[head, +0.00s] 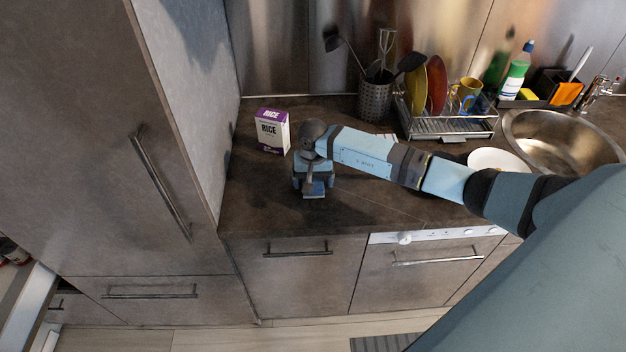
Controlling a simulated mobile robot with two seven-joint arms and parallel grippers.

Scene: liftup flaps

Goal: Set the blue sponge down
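My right arm reaches in from the right over the counter. Its gripper (314,184) points down near the counter's front edge, left of the middle. The blue sponge (314,192) shows as a small blue block between the fingers, mostly hidden by the gripper. The gripper looks shut on it. I cannot tell whether the sponge touches the dark countertop (262,200). My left gripper is not in view.
A purple and white rice box (272,132) stands behind the gripper. A utensil holder (375,101), a dish rack (450,127), a white plate (497,160) and a sink (560,150) lie to the right. A tall cabinet (185,100) bounds the left. The counter around the gripper is clear.

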